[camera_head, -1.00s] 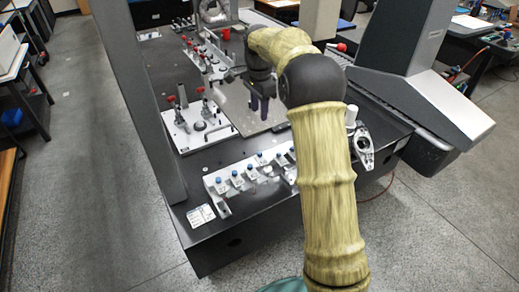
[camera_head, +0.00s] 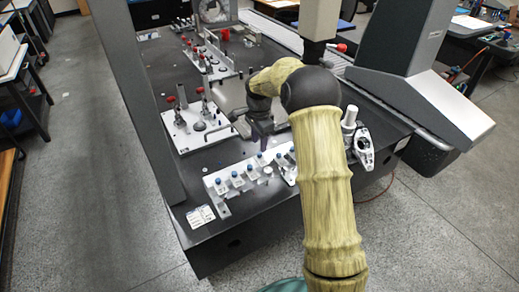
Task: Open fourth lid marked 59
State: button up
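A light grey strip (camera_head: 222,204) on the dark machine table carries a row of several small blocks with blue tops, taken as the lids; the nearest one (camera_head: 219,183) is at the left end. Their markings are too small to read, so I cannot tell which is 59. My gripper (camera_head: 263,143) points down just above the far side of the row, near its middle. It looks apart from the blocks. Its fingers are small and dark, and I cannot tell whether they are open or shut. My arm hides the right end of the row.
A fixture plate (camera_head: 196,137) with red-knobbed clamps stands left of and behind my gripper. A silver part (camera_head: 361,147) sits right of my arm. A white label (camera_head: 200,216) lies at the front left. Grey machine columns rise on both sides.

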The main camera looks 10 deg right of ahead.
aim_at(259, 154)
jog(key=f, duration=0.4)
jog(key=shift+s+f, duration=0.15)
jog(key=shift+s, duration=0.05)
